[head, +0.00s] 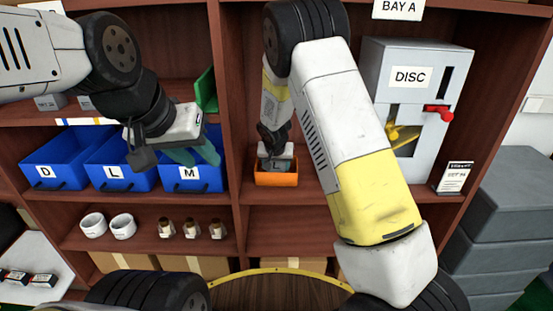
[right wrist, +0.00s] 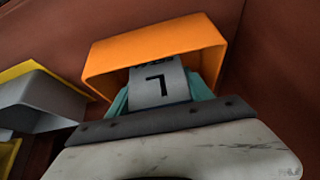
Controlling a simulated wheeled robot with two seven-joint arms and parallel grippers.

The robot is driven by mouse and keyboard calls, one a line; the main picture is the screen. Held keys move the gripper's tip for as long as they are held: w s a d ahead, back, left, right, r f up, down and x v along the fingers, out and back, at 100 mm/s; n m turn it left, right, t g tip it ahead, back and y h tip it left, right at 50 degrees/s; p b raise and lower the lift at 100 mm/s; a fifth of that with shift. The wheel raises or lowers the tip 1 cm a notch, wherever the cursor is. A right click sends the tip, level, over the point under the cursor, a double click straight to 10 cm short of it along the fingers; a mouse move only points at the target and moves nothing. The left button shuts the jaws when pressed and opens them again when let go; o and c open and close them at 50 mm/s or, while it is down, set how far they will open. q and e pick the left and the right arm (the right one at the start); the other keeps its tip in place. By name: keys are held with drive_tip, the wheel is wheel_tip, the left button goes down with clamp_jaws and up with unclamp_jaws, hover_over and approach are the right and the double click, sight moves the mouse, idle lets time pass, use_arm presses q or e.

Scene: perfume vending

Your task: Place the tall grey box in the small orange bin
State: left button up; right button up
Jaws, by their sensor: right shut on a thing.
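The tall grey box (right wrist: 158,85) carries a dark mark and stands between the teal fingers of my right gripper (right wrist: 165,100). In the right wrist view its far end is inside the mouth of the small orange bin (right wrist: 155,48). In the head view the orange bin (head: 276,179) sits on the middle shelf, with the grey box (head: 277,163) at its opening under my right gripper (head: 274,150). My right gripper is shut on the box. Whether the box touches the bin floor is hidden. My left gripper (head: 190,152) hangs in front of the blue bins; its finger gap is unclear.
Blue bins marked D (head: 45,172), L (head: 112,172) and M (head: 190,173) stand on the shelf at left. A grey DISC machine (head: 412,78) with a red knob stands at right. Cups (head: 122,226) and small bottles (head: 191,228) sit on the shelf below.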

drive_tip(key=shift+f, duration=0.4)
drive_tip(key=o, duration=1.6)
drive_tip(key=shift+f, duration=0.1)
